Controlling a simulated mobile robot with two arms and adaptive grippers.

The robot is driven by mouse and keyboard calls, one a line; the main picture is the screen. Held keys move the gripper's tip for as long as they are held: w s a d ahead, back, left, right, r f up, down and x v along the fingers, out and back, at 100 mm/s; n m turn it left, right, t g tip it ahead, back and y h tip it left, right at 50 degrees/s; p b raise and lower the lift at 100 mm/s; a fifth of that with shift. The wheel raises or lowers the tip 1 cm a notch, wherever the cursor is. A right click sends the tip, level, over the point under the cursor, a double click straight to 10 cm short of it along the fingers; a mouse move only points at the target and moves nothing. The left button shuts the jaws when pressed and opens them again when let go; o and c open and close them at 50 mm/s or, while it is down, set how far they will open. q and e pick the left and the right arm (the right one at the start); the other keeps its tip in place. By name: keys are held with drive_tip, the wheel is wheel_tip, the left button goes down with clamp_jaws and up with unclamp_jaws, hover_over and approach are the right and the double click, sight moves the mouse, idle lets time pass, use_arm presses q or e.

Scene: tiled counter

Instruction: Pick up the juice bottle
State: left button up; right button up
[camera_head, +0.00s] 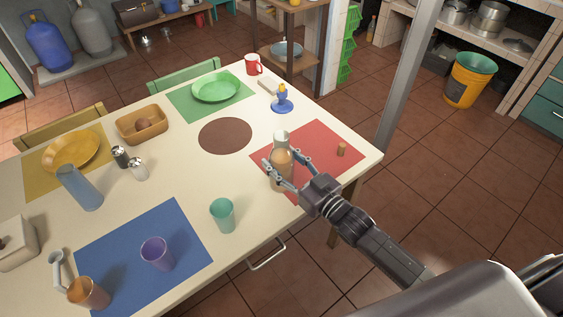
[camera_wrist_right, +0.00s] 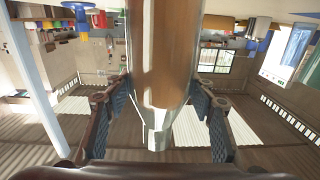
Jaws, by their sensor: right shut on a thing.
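The juice bottle (camera_head: 282,160) has an orange-brown body and a pale top. In the head view it stands about upright over the red placemat (camera_head: 318,148) on the right part of the table. My right gripper (camera_head: 283,168) comes in from the lower right, with its fingers shut around the bottle's sides. In the right wrist view the bottle (camera_wrist_right: 165,60) fills the middle, between the two finger pads (camera_wrist_right: 165,110). I cannot tell whether the bottle's base touches the placemat. My left gripper is not in view.
A teal cup (camera_head: 222,215) stands left of my right gripper. A small brown cork-like piece (camera_head: 342,149) is right of the bottle. A dark round mat (camera_head: 225,135) lies bare.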

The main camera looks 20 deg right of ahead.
wheel_tip(320, 180, up, 20)
drive_tip(key=shift+r+p, duration=0.15)
drive_tip(key=shift+p, duration=0.25)
